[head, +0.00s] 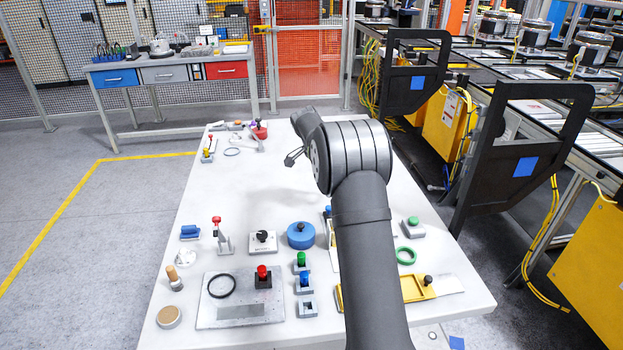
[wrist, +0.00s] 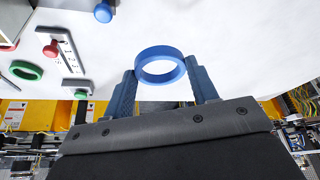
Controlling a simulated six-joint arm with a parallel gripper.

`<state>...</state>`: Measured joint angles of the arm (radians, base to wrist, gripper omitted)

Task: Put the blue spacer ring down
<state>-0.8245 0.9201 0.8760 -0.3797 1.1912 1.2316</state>
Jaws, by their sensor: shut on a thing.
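The blue spacer ring (wrist: 160,79) is in the wrist view, held between the two blue fingers of my gripper (wrist: 164,70). The fingers press on its left and right sides, and its round hole faces the camera. White table surface (wrist: 235,40) shows behind it; I cannot tell the height of the gap. In the head view my gripper (head: 294,157) is over the far middle of the table, partly behind my own arm. The ring cannot be made out there.
The white table (head: 215,195) has a clear middle. A thin ring (head: 232,152) and small fixtures lie at its far left. Nearer are a blue round part (head: 301,236), a grey plate (head: 212,316), a green ring (head: 405,263) and a yellow tray (head: 416,287).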

